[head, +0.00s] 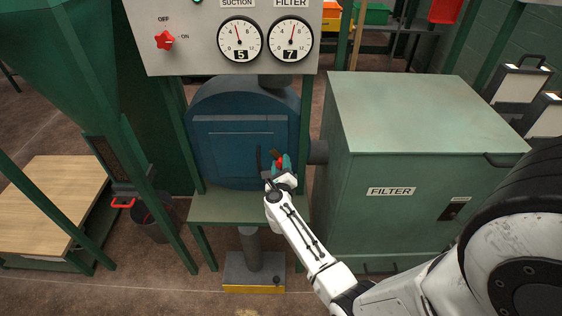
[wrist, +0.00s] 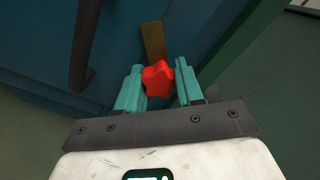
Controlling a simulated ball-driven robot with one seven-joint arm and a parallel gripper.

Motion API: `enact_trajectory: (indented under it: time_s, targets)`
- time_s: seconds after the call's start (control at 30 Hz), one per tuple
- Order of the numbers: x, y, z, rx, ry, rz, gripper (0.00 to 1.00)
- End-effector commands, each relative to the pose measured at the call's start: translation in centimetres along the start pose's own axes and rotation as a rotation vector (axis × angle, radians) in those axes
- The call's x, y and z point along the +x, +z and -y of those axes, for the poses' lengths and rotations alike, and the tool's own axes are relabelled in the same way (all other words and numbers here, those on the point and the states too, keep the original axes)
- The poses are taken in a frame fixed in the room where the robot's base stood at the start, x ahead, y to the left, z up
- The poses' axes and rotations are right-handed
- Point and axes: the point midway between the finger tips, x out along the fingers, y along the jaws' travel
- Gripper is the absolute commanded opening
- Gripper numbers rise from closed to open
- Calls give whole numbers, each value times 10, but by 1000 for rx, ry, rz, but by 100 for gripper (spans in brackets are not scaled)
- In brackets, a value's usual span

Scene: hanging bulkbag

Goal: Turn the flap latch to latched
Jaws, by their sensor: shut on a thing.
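The flap latch shows in the wrist view as a red star-shaped knob (wrist: 157,78) with a flat brass-coloured bar (wrist: 152,42) running up from it. It sits at the right side of the blue flap (head: 235,145) on the rounded blue housing. My gripper (wrist: 159,68) has its teal fingers on either side of the red knob and is shut on it. In the head view my gripper (head: 280,165) is at the flap's lower right and mostly covers the knob. I cannot tell whether the latch is latched.
A dark upright handle (wrist: 84,42) stands left of the knob. The green filter cabinet (head: 420,150) is close on the right. A gauge panel (head: 225,45) hangs above, with a red switch (head: 165,40). A green shelf (head: 235,208) lies below the housing.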

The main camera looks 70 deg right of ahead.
Motion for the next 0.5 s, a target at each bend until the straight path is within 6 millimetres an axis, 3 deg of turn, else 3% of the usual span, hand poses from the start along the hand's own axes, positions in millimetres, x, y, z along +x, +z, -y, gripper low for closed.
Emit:
enact_trajectory:
  time_s: [0.5]
  targets:
    - [-2, -2, 1, -489, 6, -4, 6]
